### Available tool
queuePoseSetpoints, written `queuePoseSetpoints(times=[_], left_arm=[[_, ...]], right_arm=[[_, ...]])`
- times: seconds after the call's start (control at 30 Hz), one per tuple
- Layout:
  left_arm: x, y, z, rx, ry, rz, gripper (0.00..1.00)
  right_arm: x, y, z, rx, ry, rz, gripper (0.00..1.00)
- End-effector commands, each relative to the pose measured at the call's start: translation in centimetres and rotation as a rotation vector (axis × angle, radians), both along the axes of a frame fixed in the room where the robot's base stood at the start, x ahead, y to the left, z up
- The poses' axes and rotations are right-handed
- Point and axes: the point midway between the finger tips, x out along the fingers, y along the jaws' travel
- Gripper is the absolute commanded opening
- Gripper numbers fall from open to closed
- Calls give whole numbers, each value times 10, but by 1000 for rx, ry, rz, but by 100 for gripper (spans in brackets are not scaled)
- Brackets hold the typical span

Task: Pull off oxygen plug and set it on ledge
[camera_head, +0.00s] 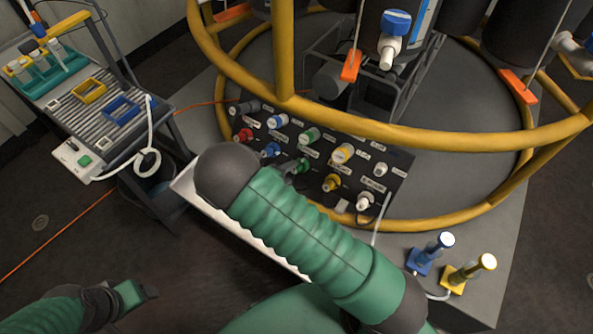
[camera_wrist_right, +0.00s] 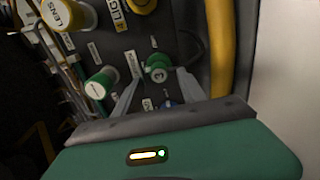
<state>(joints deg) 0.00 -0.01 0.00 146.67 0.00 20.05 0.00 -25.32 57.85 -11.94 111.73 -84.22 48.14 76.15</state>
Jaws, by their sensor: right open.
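The dark panel (camera_head: 315,150) carries two rows of coloured plugs. Its labels are too small to read in the head view, so I cannot confirm which plug is oxygen. A green plug (camera_head: 303,166) sits in the lower row; the wrist view shows a green plug (camera_wrist_right: 157,68) in its socket. My right gripper (camera_wrist_right: 160,78) is open, its two fingers reaching toward that plug, one on either side; contact is unclear. My right arm hides most of this gripper in the head view. The pale ledge (camera_head: 190,193) runs below the panel, partly hidden by my arm. My left gripper (camera_head: 140,291) is low at the left, away from the panel.
A yellow rail (camera_head: 420,138) curves above the panel and also shows beside my right gripper. Other plugs stand close by, including another green one (camera_wrist_right: 100,84). Blue (camera_head: 430,253) and yellow (camera_head: 468,270) stands are at lower right. A side rack (camera_head: 100,95) stands left.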

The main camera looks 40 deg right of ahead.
Motion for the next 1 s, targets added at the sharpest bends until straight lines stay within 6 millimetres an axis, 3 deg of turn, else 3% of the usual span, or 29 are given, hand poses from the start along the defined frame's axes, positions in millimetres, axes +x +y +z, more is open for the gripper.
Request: queuePoseSetpoints(times=[0.1,0.3,1.0], left_arm=[[0,0,-17,0,0,0,66],[0,0,-30,0,0,0,66],[0,0,-32,0,0,0,66]], right_arm=[[5,-14,-15,-1,-1,-1,48],[12,-31,-24,-1,1,0,48],[14,-35,-24,0,1,1,48]])
